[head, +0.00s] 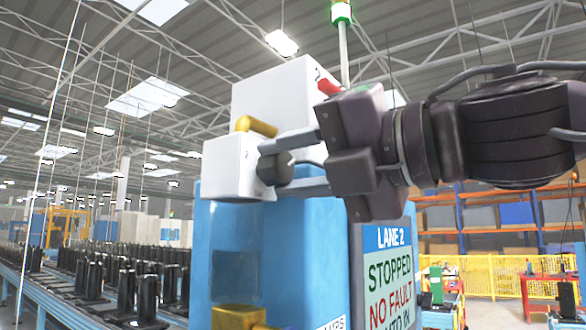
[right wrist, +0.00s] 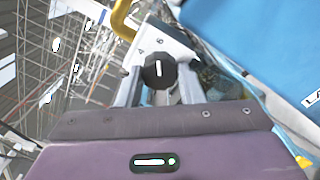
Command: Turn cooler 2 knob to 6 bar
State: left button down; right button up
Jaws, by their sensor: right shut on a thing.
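The cooler 2 knob (head: 276,168) is a dark, faceted dial on the side of a small white box (head: 228,168) on the blue machine. My right gripper (head: 285,167) has one finger above and one below the knob and is shut on it. In the right wrist view, the black knob (right wrist: 158,71) sits between the two grey fingers, with a white pointer line running almost straight up the picture. My left gripper is not in view.
A yellow pipe (head: 257,127) bends above the white box, near the upper finger. A taller white box (head: 275,92) stands behind. A Lane 2 sign (head: 389,275) reads stopped, no fault, below my right wrist. A conveyor with black parts (head: 120,280) runs at left.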

jog(key=shift+m, duration=0.6)
jog(key=o, duration=1)
jog(key=shift+w+a, duration=0.1)
jog(key=b+v, duration=0.3)
jog(key=v, duration=0.5)
